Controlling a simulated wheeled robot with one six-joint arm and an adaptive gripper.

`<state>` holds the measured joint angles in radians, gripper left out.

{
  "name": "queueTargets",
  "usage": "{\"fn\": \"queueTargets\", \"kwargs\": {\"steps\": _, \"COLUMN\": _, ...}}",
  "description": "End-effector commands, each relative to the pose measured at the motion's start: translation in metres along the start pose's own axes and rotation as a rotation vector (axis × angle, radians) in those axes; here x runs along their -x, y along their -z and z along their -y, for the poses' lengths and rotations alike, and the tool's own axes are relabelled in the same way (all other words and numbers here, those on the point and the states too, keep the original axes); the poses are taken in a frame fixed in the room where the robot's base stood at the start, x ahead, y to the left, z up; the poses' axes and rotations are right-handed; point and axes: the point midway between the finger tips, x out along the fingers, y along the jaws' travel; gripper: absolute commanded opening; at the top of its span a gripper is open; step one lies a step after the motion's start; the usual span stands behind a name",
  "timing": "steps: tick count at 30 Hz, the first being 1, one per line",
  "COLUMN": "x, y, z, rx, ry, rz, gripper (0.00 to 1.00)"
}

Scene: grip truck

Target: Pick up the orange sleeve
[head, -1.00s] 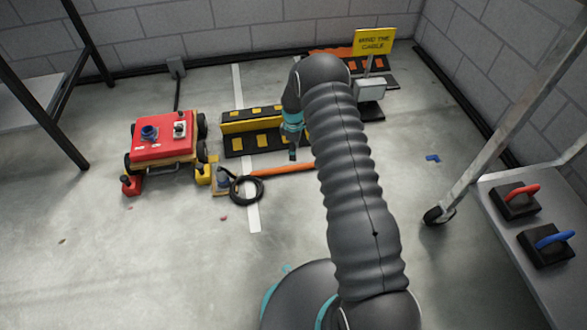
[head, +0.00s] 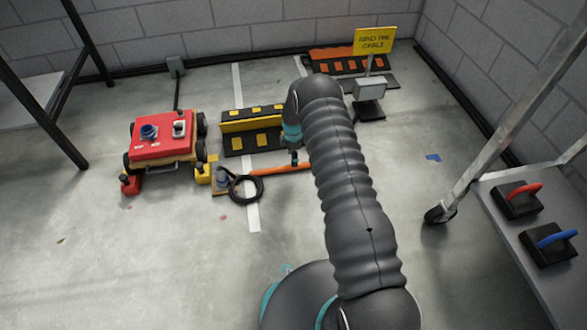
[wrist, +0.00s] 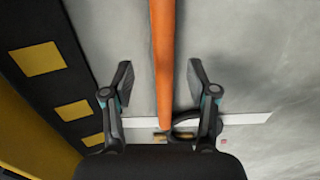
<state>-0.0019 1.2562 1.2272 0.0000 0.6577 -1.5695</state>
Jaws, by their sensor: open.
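The orange sleeve (head: 272,169) is a long thin tube lying on the floor, running right from near the black cable coil (head: 246,188). Its right part is hidden behind my arm in the head view. My gripper (head: 294,160) is low over the sleeve, pointing down. In the wrist view the sleeve (wrist: 162,45) runs lengthwise between the two spread fingers of my gripper (wrist: 160,82), with a gap on each side. The fingers are open and hold nothing. I cannot tell the exact height of the fingertips above the sleeve.
A black and yellow ramp (head: 237,144) lies just behind the sleeve; it fills the left of the wrist view (wrist: 80,109). A red cart (head: 160,150) stands at left. A sign (head: 374,41) stands behind. A shelf trolley (head: 545,285) is at right. The front floor is clear.

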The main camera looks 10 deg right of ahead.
Motion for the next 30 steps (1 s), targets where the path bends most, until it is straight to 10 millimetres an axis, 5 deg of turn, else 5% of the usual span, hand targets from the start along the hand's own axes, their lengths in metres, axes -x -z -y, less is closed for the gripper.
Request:
{"fn": "queueTargets", "kwargs": {"steps": 15, "x": -0.05, "y": -0.001, "z": 0.005, "rx": -0.001, "ry": 0.001, "rz": 0.0, "gripper": 0.58}}
{"fn": "queueTargets", "kwargs": {"steps": 23, "x": -0.054, "y": -0.001, "z": 0.005, "rx": -0.001, "ry": 0.0, "rz": 0.0, "gripper": 0.58}}
{"fn": "queueTargets", "kwargs": {"steps": 30, "x": -0.054, "y": -0.001, "z": 0.005, "rx": -0.001, "ry": 0.0, "rz": 0.0, "gripper": 0.03}}
